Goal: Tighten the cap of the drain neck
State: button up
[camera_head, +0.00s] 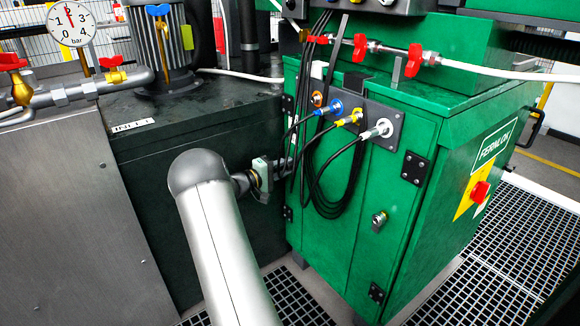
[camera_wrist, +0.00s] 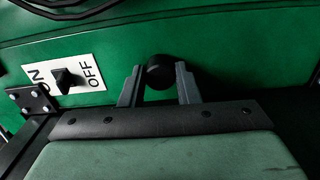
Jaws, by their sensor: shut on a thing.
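In the wrist view, a black round cap (camera_wrist: 160,72) sits in front of the green cabinet wall, between the two grey fingers of my gripper (camera_wrist: 160,84). The fingers are shut on it, one at each side. The neck below the cap is hidden, so its seating cannot be seen. In the head view, my gripper (camera_head: 277,164) is small and reaches in at the left side of the green cabinet (camera_head: 388,200), beside hanging black cables. The cap cannot be made out in that view.
In the wrist view, a black switch (camera_wrist: 66,79) on a white ON/OFF plate and a black hinge (camera_wrist: 32,100) lie left of the fingers. In the head view, black cables (camera_head: 318,190) hang close right of my gripper. A dark tank (camera_head: 200,130) stands to the left.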

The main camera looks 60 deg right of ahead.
jog(key=o, duration=0.7)
jog(key=shift+a+m, duration=0.1)
jog(key=shift+m, duration=0.4)
jog(key=o, duration=0.4)
jog(key=p+v, duration=0.5)
jog(key=v, duration=1.2)
jog(key=shift+w+a, duration=0.15)
jog(key=shift+a, duration=0.05)
jog(key=s+a+r+n+t+y+p, duration=0.2)
jog(key=s+a+r+y+p, duration=0.3)
jog(key=s+a+r+p, duration=0.3)
jog(key=s+a+r+n+t+y+p, duration=0.1)
jog(key=s+a+r+y+p, duration=0.5)
jog(key=a+r+p, duration=1.1)
jog(key=s+a+r+n+t+y+p, duration=0.2)
jog(key=s+a+r+y+p, duration=0.4)
jog(key=r, duration=1.2)
jog(key=s+a+t+p, duration=0.1)
jog(key=s+a+p, duration=0.2)
jog(key=a+p, duration=0.3)
jog(key=shift+s+a+n, duration=0.3)
jog(key=shift+a, duration=0.8)
